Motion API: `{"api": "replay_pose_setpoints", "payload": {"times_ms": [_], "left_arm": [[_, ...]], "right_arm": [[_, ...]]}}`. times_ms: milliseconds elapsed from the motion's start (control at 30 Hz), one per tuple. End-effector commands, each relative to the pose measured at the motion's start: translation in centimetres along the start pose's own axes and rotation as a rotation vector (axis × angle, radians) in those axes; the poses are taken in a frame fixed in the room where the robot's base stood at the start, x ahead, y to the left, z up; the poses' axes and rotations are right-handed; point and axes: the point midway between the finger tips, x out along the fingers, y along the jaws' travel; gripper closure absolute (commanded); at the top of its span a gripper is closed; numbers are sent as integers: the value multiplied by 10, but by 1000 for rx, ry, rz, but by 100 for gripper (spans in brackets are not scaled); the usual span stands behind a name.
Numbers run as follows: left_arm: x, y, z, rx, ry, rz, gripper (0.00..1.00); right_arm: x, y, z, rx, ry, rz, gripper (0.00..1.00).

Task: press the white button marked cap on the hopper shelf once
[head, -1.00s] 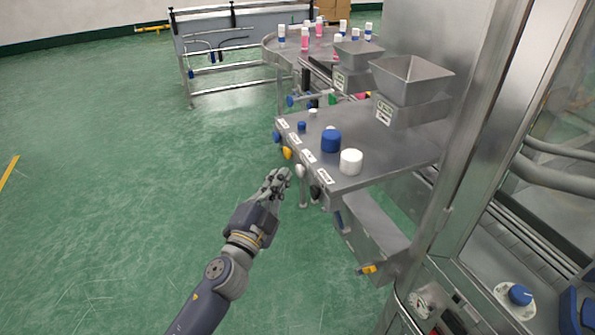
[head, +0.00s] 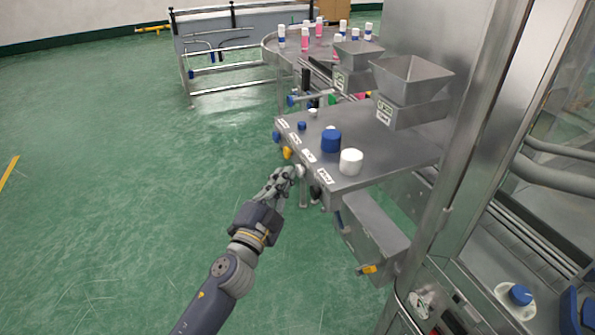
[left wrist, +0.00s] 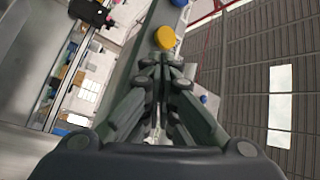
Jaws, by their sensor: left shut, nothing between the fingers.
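The hopper shelf (head: 388,152) is a grey metal ledge with a row of coloured buttons along its front edge. The white button (head: 300,171) sits between the yellow button (head: 287,153) and a dark one (head: 315,193). Its label is too small to read. My left gripper (head: 290,173) is shut and empty, with its fingertips at the white button; I cannot tell whether they touch. In the left wrist view the shut fingertips (left wrist: 162,65) point along the shelf edge, the yellow button (left wrist: 165,38) is just beyond them, and the white button is hidden. My right gripper is not in view.
A blue cap (head: 331,141) and a white cap (head: 351,161) stand on the shelf, with metal hoppers (head: 411,80) behind. A metal post (head: 462,150) rises at the right. The green floor (head: 120,200) left of the arm is clear.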

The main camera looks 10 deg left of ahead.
Motion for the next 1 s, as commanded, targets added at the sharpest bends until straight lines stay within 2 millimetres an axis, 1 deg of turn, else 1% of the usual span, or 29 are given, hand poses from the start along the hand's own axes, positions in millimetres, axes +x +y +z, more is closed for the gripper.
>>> {"api": "replay_pose_setpoints", "payload": {"times_ms": [1000], "left_arm": [[7, 5, -6, 0, 1, 0, 100]], "right_arm": [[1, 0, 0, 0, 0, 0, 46]]}}
